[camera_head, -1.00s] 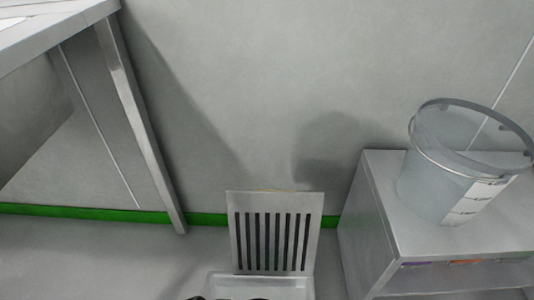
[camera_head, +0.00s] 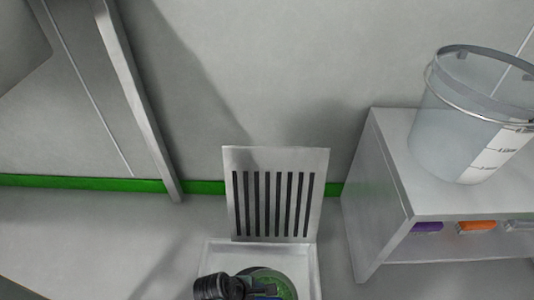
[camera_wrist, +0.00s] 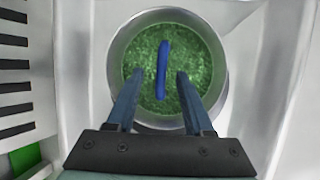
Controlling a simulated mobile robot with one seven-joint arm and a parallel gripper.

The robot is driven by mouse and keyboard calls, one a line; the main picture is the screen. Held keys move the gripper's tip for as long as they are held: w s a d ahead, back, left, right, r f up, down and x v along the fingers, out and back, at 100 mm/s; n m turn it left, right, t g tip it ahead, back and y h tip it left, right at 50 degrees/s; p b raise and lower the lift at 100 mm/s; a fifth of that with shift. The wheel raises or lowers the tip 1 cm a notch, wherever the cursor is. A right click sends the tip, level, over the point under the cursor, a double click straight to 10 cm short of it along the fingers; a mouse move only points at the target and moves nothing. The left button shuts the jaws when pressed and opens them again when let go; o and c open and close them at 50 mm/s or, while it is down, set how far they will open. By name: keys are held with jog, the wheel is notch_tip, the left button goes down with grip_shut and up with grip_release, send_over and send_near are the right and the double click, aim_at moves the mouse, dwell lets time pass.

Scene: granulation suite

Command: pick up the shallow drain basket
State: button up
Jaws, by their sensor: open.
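The shallow drain basket (camera_wrist: 208,50) is a round metal-rimmed dish with a speckled green inside, in the middle of the wrist view. A narrow upright blue grip (camera_wrist: 162,70) stands out at its centre. In the head view the basket (camera_head: 284,281) sits in a pale square drain basin (camera_head: 213,253) at the bottom edge, partly hidden by my arm. My gripper (camera_wrist: 160,75) is open above the basket, one finger on each side of the blue grip. No contact with the grip shows. In the head view my gripper (camera_head: 262,290) is partly cut off.
A slotted metal grate (camera_head: 275,236) stands upright behind the basin. A grey shelf unit (camera_head: 391,135) at right bears a clear bucket (camera_head: 455,125), with purple and orange items (camera_head: 476,226) below. A slanted metal leg (camera_head: 135,100) stands at left. The floor around the basin's left is clear.

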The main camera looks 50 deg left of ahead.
aim_at(267, 299)
jog(key=shift+b+x, duration=1.15)
jog(key=shift+x, duration=0.55)
jog(key=shift+d, duration=0.15)
grip_shut()
jog(key=shift+r, duration=0.1)
